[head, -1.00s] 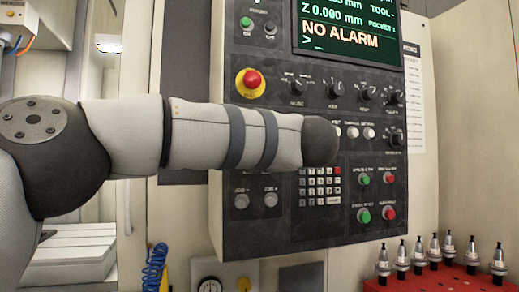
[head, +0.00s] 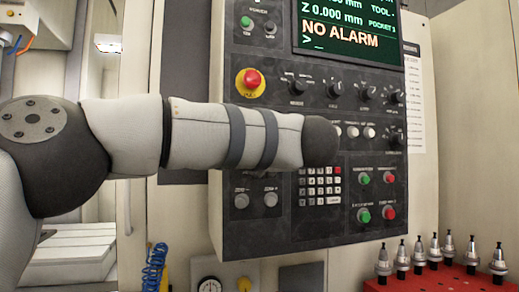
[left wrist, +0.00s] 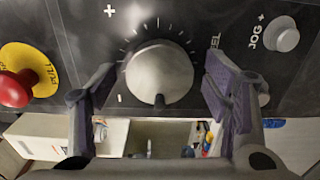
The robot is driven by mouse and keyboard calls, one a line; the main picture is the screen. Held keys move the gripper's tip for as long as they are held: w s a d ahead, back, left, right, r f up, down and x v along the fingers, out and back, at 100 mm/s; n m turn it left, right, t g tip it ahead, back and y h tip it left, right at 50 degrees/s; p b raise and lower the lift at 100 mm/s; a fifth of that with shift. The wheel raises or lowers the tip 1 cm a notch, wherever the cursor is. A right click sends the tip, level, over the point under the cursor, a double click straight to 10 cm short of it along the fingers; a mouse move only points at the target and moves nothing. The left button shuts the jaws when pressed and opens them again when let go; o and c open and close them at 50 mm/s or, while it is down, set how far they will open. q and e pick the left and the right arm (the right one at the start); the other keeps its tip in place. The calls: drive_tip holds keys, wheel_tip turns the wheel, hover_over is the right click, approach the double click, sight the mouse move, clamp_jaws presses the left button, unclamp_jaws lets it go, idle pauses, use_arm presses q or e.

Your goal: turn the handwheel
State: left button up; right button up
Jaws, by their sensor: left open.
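The handwheel (left wrist: 158,74) is a round grey dial with a small dark notch at its lower rim, ringed by tick marks on a dark panel. My left gripper (left wrist: 160,78) is open, with one finger on each side of the handwheel. A narrow gap shows between each finger and the rim, so the fingers look apart from it. In the head view, my left arm crosses in front of the control panel (head: 290,238) and hides the handwheel and the left gripper. My right gripper is not in view.
A red emergency button (left wrist: 14,88) on a yellow disc is left of the fingers. It also shows in the head view (head: 252,79). A JOG button (left wrist: 282,38) is at the right. A red rack (head: 430,280) with several tool holders stands low at the right.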

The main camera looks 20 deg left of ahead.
use_arm(q)
drive_tip(key=v, duration=1.2)
drive_tip(key=shift+w, duration=0.1)
idle(0.7)
